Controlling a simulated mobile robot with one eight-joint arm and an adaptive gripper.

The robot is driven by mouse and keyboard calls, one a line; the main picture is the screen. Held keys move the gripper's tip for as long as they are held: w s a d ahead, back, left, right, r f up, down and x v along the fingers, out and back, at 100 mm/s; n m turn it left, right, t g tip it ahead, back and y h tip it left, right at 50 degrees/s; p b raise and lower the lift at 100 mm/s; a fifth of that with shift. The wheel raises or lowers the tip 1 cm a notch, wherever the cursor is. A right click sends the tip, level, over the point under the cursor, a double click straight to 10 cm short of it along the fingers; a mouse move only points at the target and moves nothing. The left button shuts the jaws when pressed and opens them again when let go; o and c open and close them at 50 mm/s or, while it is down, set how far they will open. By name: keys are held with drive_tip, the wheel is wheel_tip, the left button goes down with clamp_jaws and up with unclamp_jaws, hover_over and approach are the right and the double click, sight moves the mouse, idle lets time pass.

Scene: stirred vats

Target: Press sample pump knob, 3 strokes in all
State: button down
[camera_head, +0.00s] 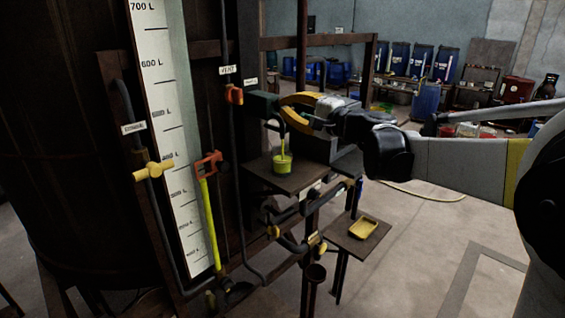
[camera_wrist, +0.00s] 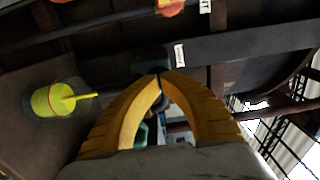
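The sample pump (camera_head: 262,104) is a dark green body on the frame by the vat, with a dark curved spout below it. It also shows in the wrist view (camera_wrist: 150,59), just beyond my fingertips. My gripper (camera_head: 283,103) is at the pump; its two yellow fingers (camera_wrist: 161,75) come together at the tips with nothing visible between them. The knob cannot be told apart and seems hidden by the fingers; contact is unclear. A yellow-green stream runs from the spout into a cup (camera_head: 283,166) holding yellow-green liquid, also seen in the wrist view (camera_wrist: 54,100).
The cup stands on a dark shelf (camera_head: 302,180). A level scale (camera_head: 165,100), a yellow-handled valve (camera_head: 153,171) and an orange valve (camera_head: 235,95) are to the left. Pipes (camera_head: 290,215) run below. A yellow tray (camera_head: 363,228) sits on a lower stand.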

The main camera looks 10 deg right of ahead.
drive_tip(key=shift+w+a, duration=0.15)
drive_tip(key=shift+w, duration=0.05)
drive_tip(key=shift+s, duration=0.1)
drive_tip(key=shift+v, duration=1.7)
drive_tip(key=v, duration=0.6)
